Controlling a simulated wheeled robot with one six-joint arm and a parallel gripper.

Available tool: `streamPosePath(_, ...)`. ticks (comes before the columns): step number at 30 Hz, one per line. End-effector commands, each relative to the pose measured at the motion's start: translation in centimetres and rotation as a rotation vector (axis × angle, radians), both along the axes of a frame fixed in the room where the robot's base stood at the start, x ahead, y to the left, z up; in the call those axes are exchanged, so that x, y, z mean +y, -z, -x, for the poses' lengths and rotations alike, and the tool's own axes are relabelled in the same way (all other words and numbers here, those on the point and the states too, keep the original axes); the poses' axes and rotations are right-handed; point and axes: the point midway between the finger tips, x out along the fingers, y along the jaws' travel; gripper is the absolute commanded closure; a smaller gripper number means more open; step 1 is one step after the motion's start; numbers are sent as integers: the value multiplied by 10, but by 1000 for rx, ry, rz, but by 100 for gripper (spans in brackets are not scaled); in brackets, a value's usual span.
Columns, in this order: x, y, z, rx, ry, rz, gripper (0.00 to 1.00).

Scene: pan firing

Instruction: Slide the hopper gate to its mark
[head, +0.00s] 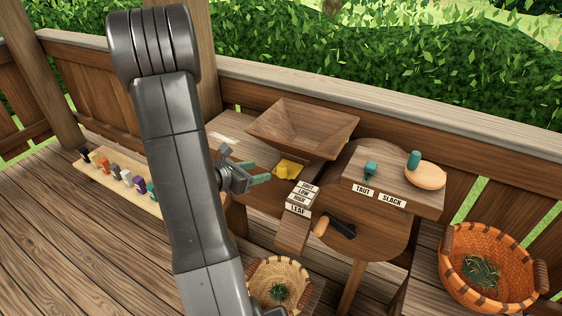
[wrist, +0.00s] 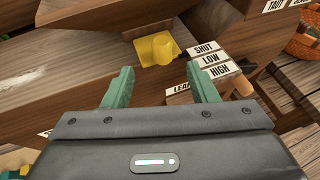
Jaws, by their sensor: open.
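The yellow hopper gate (head: 287,169) sits under the front of the wooden hopper (head: 300,125). It also shows in the wrist view (wrist: 157,48), with a rounded knob facing me. Beside it is the label block (head: 302,193) reading SHUT, LOW and HIGH; in the wrist view the gate is nearest the SHUT label (wrist: 205,48). I cannot tell its exact mark. My gripper (head: 258,173) is open and empty, its teal fingers short of the gate. In the wrist view the gate lies beyond and between the fingertips (wrist: 160,69), apparently untouched.
A LEAF chute (head: 292,233) and a black crank with a wooden grip (head: 335,227) are below the labels. A shelf with TAUT and SLACK labels (head: 378,195) is at right. Woven baskets stand at right (head: 490,265) and below (head: 278,283). Small coloured items line a board at left.

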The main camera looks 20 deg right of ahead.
Motion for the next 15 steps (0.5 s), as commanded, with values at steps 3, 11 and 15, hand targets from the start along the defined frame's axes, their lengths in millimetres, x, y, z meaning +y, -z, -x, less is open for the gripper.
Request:
streamPosePath(3, -11, 4, -3, 0, 6, -1, 47)
streamPosePath(11, -48, 20, -18, -1, 9, -2, 47)
streamPosePath(15, -69, 29, -28, 0, 8, -3, 47)
